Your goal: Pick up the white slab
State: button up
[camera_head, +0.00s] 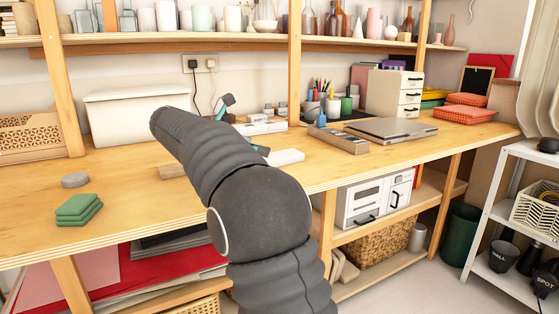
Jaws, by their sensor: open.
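A flat white slab (286,157) lies on the wooden worktop, just right of my forearm, with its left end close to or behind my lower finger. My gripper (244,127) is mostly hidden behind my dark arm. Two teal-tipped finger parts show past the arm's right side, one higher and one lower, spread apart. The gripper looks open, with nothing seen held in it. I cannot tell whether the lower finger touches the slab.
Green slabs (79,208) and a grey disc (75,180) lie at left. A wood block (173,171) lies beside my arm. A white bin (136,112) and small white boxes (261,126) stand behind. A grey case (338,138) and laptop (384,130) lie right.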

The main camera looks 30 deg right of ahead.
aim_at(286, 153)
jog(key=x, duration=0.5)
jog(key=shift+d+f, duration=0.1)
jog(key=shift+d, duration=0.15)
jog(key=shift+w+x, duration=0.15)
jog(key=shift+x, duration=1.2)
jog(key=shift+w+x, duration=0.15)
jog(key=shift+x, duration=1.15)
jog(key=c, duration=1.6)
